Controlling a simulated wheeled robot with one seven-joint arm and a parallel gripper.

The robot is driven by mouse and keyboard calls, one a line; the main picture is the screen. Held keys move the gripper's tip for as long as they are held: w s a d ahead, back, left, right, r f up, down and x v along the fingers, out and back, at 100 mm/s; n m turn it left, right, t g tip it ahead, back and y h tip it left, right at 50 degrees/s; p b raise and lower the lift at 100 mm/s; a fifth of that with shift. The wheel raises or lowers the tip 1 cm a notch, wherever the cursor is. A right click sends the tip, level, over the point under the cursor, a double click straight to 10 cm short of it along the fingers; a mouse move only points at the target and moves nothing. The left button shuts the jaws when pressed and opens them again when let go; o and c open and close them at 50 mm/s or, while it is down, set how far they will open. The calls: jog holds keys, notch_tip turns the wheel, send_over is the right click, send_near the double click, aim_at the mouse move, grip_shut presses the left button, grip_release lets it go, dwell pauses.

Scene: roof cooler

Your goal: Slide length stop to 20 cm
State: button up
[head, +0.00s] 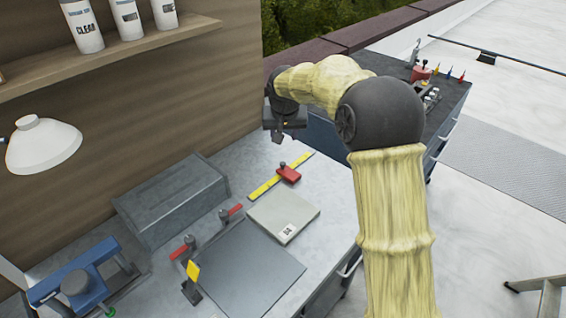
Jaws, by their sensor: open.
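The length stop (289,174) is a small red block with a dark knob on top. It sits on the yellow ruler (263,188), toward the ruler's far right end. The ruler's markings are too small to read. My gripper (277,138) hangs above and beyond the stop, apart from it, with its dark fingers pointing down. It is open, and nothing shows between the fingers. My arm reaches in from the right and hides part of the bench's far end.
A pale plate (284,216) and a dark grey sheet (247,268) lie in front of the ruler. Red-handled clamps (184,246) stand by the sheet. A grey box (173,199) and a blue tool (80,282) stand at left. A tool cart (447,100) stands beyond the bench.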

aim_at(283, 163)
jog(key=shift+f, duration=0.1)
jog(key=p+x, duration=0.2)
jog(key=x, duration=1.4)
jog(key=shift+w+f, duration=0.15)
jog(key=shift+w, duration=0.05)
jog(key=shift+w+d+f, duration=0.15)
jog(key=shift+d+f, duration=0.1)
jog(key=shift+f, duration=0.2)
jog(key=shift+a, duration=0.4)
jog(key=shift+d, duration=0.2)
grip_shut()
